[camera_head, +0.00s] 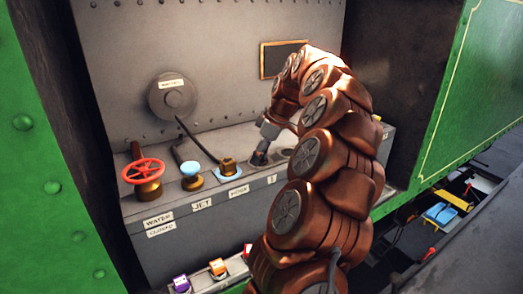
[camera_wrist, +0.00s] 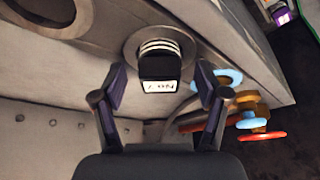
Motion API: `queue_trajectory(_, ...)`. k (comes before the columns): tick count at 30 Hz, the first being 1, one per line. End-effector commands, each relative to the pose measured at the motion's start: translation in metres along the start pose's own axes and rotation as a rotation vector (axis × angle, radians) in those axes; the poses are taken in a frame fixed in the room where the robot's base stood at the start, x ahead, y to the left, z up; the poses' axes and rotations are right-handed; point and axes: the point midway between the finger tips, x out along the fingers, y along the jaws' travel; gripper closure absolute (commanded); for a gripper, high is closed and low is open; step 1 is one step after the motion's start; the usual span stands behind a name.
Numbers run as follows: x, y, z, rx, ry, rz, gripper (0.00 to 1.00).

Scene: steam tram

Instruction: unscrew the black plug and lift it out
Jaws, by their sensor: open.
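In the wrist view the black plug (camera_wrist: 157,66) stands in a round metal collar (camera_wrist: 136,40), with pale thread rings showing between its dark cap and the collar. A white label with dark lettering is on the cap. My gripper (camera_wrist: 160,78) is open, one finger on each side of the plug, with a visible gap on both sides. In the head view my gripper (camera_head: 264,146) is low over the grey ledge, right of the blue-ringed brass fitting. The plug cannot be told apart from the fingers there.
On the ledge (camera_head: 185,215), left of my gripper, are a red handwheel valve (camera_head: 142,172), a blue-topped valve (camera_head: 190,170) and a brass fitting (camera_head: 228,166). A round plate (camera_head: 172,96) is on the wall behind. An open hole (camera_wrist: 45,14) lies on the plug's other side.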

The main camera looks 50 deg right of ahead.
Motion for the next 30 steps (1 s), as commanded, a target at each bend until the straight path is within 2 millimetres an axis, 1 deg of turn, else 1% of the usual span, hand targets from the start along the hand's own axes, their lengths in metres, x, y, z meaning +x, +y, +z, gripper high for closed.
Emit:
queue_trajectory(4,0.0000,0.0001,0.0000,0.000,0.000,0.000,0.27)
queue_trajectory(25,0.0000,0.0001,-0.0001,0.000,0.000,0.000,1.00)
queue_trajectory(30,0.0000,0.0002,-0.0002,-0.003,0.000,-0.001,1.00)
